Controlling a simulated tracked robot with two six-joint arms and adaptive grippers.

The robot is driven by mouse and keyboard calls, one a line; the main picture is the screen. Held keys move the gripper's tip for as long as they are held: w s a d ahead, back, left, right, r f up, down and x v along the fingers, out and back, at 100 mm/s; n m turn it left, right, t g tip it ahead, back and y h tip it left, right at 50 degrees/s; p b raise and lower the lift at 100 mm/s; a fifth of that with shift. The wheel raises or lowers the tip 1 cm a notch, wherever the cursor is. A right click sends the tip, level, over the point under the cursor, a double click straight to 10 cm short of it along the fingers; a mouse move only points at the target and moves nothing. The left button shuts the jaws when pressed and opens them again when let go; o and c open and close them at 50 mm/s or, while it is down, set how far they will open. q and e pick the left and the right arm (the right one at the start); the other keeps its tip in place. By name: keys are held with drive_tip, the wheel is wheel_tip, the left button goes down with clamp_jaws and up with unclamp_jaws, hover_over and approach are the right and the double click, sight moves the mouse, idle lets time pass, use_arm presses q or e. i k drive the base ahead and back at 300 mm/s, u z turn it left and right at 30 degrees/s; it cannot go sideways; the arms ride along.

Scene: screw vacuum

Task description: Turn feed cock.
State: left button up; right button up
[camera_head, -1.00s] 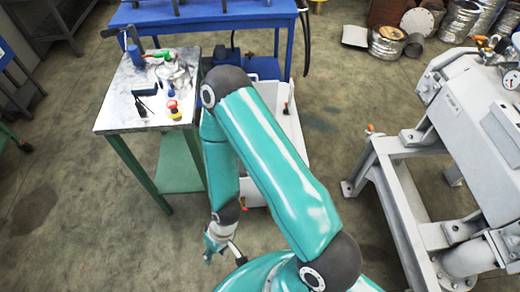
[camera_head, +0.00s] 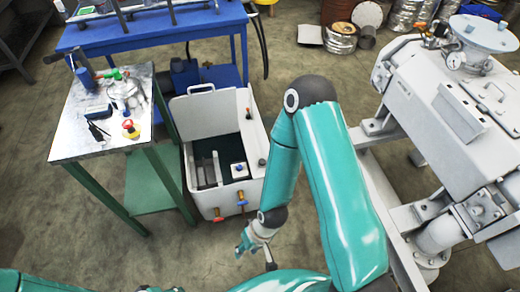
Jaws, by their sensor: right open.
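A white open-topped tank (camera_head: 250,130) stands on the floor left of centre. I cannot tell which cock, here or elsewhere, is the feed cock. My right gripper (camera_head: 256,257) hangs open and empty below and right of the cocks in the picture, apart from them. My left gripper is out of view; only a strip of my teal left arm shows at the lower left.
A small table (camera_head: 68,140) with tools and a red button stands left of the tank. A blue bench (camera_head: 150,35) is behind. A large grey vacuum machine (camera_head: 440,100) fills the right side. Bare floor (camera_head: 100,235) lies at the front left.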

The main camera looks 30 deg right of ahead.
sight(243, 203)
drive_tip(key=u, duration=5.25)
drive_tip(key=k, duration=0.6)
drive_tip(key=z, duration=5.85)
drive_tip(key=k, duration=0.55)
drive_tip(key=z, duration=0.05)
